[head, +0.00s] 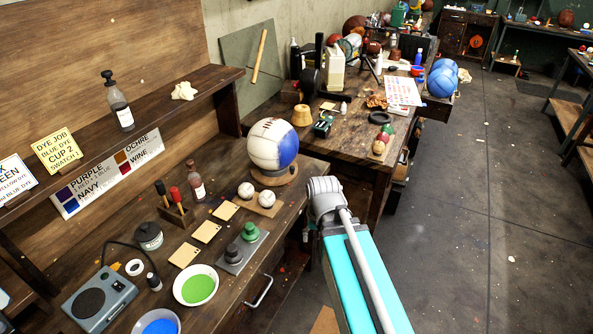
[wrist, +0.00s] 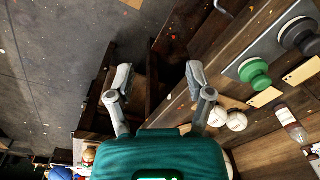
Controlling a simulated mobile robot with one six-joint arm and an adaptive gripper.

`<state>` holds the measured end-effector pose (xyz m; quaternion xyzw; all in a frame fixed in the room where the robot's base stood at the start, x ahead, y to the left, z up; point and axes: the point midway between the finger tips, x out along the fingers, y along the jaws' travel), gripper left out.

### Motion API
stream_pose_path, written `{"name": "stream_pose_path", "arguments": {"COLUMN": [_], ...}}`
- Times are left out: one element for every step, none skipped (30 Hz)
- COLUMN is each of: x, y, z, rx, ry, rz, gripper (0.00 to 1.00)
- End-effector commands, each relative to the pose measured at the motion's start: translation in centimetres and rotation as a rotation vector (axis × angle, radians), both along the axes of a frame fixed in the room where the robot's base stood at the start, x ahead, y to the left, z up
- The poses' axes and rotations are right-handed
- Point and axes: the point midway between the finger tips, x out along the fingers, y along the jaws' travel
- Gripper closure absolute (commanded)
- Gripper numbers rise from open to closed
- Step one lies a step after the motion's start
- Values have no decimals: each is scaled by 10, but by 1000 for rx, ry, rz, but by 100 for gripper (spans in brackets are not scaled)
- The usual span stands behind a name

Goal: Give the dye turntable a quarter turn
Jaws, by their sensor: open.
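The dye turntable (head: 276,177) is a round wooden stand near the bench's far right end in the head view. A white and blue ball with dark lacing (head: 268,146) rests on it and covers most of its top. My gripper (wrist: 160,78) is open and empty in the wrist view, its fingers spread over the bench's front side and the floor. It is apart from the turntable, which I cannot make out in that view. In the head view my arm reaches to just right of the turntable, and the gripper is hidden.
A plate with green and dark knobs (head: 243,250), a green dye bowl (head: 195,285) and a dropper bottle (head: 195,182) stand nearby. A cluttered second bench (head: 350,140) is behind. The floor right is clear.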

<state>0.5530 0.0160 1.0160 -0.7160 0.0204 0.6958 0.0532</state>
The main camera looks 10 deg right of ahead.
Motion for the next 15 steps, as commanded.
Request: {"name": "stream_pose_path", "arguments": {"x": [10, 15, 23, 30, 37, 47, 55, 63, 74, 83, 92, 104, 112, 121, 133], "y": [5, 6, 8, 9, 10, 11, 11, 12, 13, 14, 14, 15, 15, 15, 14], "z": [-7, -10, -14, -16, -19, -23, -26, -29, -33, -35, -37, -40, -42, -44, -46], "rx": [21, 36, 60, 80, 101, 135, 161, 189, 229, 260, 293, 337, 372, 405, 452], "ry": [-13, -22, -33, -43, -52, -65, -74, -83, -93, -99, -106, -111, -114, -115, -116], "rz": [-37, -68, -113, -151, -192, -254, -301, -351, -421, -475, -530, -604, -661, -716, -790], "gripper": [32, 32, 32, 32, 32, 32, 32, 32, 32, 32, 32, 32, 32, 32, 32]}}
